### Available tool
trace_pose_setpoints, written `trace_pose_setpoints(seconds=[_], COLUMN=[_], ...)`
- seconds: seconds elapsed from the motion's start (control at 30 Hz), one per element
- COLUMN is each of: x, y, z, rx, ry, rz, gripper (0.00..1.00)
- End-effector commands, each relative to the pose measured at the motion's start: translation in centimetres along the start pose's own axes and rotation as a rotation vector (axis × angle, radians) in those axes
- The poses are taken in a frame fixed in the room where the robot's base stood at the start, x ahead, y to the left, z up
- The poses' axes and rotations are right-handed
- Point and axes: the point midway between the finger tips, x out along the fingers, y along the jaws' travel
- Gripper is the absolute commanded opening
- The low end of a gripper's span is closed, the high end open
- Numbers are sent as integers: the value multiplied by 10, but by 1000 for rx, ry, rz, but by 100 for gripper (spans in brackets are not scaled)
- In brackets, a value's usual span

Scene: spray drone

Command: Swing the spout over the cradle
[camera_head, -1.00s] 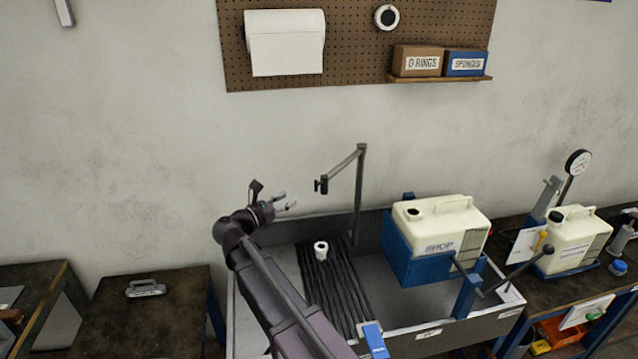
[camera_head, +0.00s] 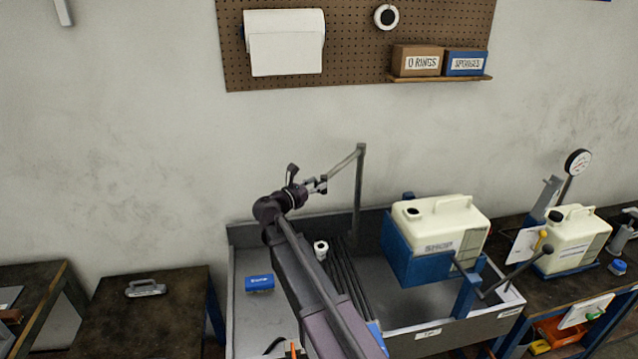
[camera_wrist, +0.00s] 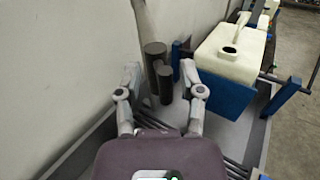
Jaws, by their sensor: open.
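The spout (camera_head: 343,165) is a thin grey swing arm on an upright post (camera_head: 357,205) at the back of the sink. It points left and toward me, away from the cradle. The blue cradle (camera_head: 402,262) stands to the right, with a cream jug (camera_head: 462,222) marked SHOP tilted in it. My gripper (camera_head: 318,185) is at the free end of the spout. In the wrist view my gripper (camera_wrist: 160,70) is open, with the spout's dark cylindrical end (camera_wrist: 155,62) between its fingers. I cannot tell whether either finger touches it.
The sink (camera_head: 240,320) holds a white fitting (camera_head: 320,248), a ribbed drain rack (camera_head: 345,275) and a blue object (camera_head: 259,283). A long lever (camera_head: 518,264) with a dark knob sticks out right of the cradle. The wall is close behind the post.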

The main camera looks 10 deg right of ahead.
Motion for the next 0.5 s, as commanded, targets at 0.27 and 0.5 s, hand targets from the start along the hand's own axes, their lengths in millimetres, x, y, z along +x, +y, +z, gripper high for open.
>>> trace_pose_setpoints(seconds=[0.27,0.5], x=[14,14], y=[0,0], z=[0,0], rx=[0,0], ry=[0,0], rz=[0,0], gripper=[50,50])
